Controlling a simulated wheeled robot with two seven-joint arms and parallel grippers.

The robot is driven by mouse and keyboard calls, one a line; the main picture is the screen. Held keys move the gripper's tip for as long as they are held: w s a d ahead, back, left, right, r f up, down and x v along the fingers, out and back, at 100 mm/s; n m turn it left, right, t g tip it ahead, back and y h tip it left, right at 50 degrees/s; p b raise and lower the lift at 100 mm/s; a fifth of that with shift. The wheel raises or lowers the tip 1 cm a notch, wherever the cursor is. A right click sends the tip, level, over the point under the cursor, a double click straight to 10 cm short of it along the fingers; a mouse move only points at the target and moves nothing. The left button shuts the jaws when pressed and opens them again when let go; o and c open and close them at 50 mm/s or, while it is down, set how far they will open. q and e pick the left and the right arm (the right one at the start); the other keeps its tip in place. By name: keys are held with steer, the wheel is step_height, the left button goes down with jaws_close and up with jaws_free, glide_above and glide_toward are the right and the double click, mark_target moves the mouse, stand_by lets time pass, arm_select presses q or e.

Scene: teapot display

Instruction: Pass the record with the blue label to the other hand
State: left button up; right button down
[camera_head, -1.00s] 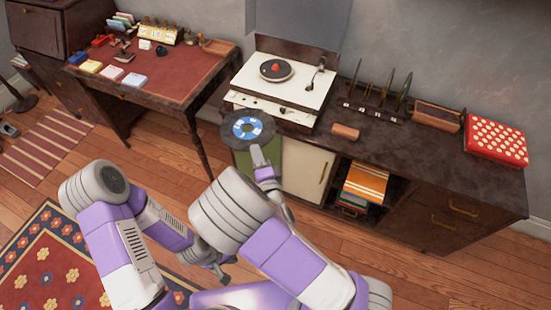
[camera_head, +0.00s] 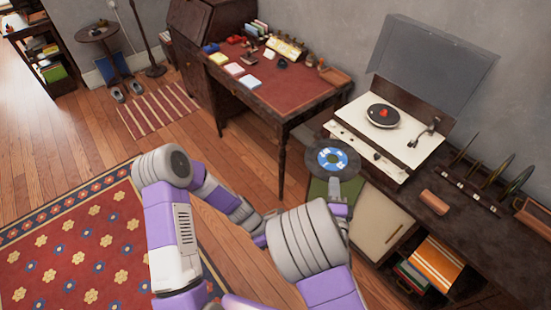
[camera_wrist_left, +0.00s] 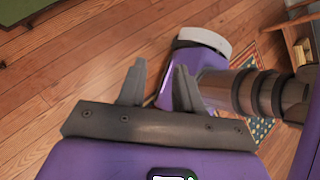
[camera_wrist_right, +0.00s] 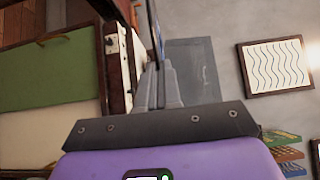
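The black record with the blue label (camera_head: 333,160) is held up in front of the cabinet, label facing the head camera. My right gripper (camera_head: 337,186) is shut on its near edge. In the right wrist view the record (camera_wrist_right: 156,35) shows nearly edge-on between the closed fingers (camera_wrist_right: 157,80). My left gripper is low and to the left of the right arm, mostly hidden in the head view. In the left wrist view my left gripper (camera_wrist_left: 160,85) is open and empty, over the wooden floor, apart from the record.
A turntable (camera_head: 390,135) with a raised lid stands on the dark cabinet behind the record. A red-topped desk (camera_head: 270,90) stands behind left.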

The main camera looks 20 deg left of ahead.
arm_select(q)
steer(key=w+a+r+n+t+h, duration=0.25)
steer(key=w+r+n+h, duration=0.25)
steer(key=w+r+n, duration=0.6)
steer(key=n+t+h, duration=0.4)
steer(key=n+t, duration=0.1)
steer(key=n, duration=0.3)
glide_toward(314, 155)
steer(key=shift+g, duration=0.25)
steer(key=x, duration=1)
steer(key=shift+w+f, duration=0.1)
steer(key=shift+f, duration=0.05)
steer(key=shift+c, duration=0.3)
steer(key=shift+a, duration=0.1)
jaws_close()
arm_select(e)
steer(key=c, duration=1.3)
jaws_free()
steer(key=shift+o, duration=0.2)
